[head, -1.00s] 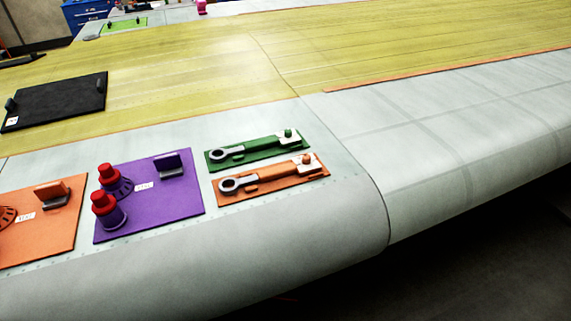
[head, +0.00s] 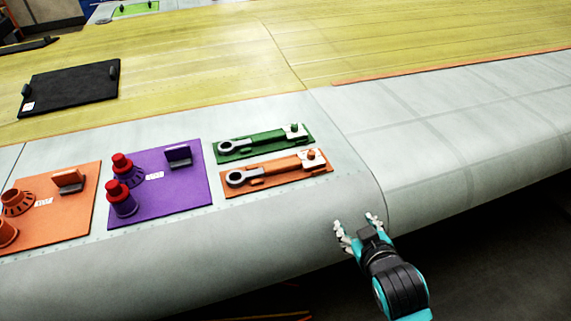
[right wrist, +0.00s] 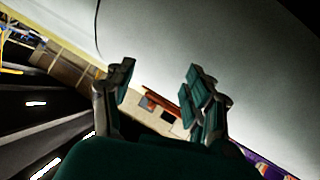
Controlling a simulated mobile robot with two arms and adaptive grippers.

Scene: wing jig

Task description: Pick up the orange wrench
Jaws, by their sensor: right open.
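The orange wrench (head: 278,167) lies on an orange tray (head: 285,182) on the pale wing surface in the head view. It has a grey ring end at its left and an orange handle. A green wrench (head: 262,141) lies on a green tray just behind it. My right gripper (head: 355,219) is open and empty at the wing's rounded front edge, to the right and front of the orange wrench and apart from it. Its two spread fingers also show in the right wrist view (right wrist: 160,72). I cannot clearly make out the wrench there. My left gripper is not in view.
A purple mat (head: 190,193) with red-topped parts lies left of the wrenches. An orange mat (head: 75,215) is farther left. A black mat (head: 70,90) lies on the yellow-green panel (head: 200,70). The pale wing right of the trays is clear.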

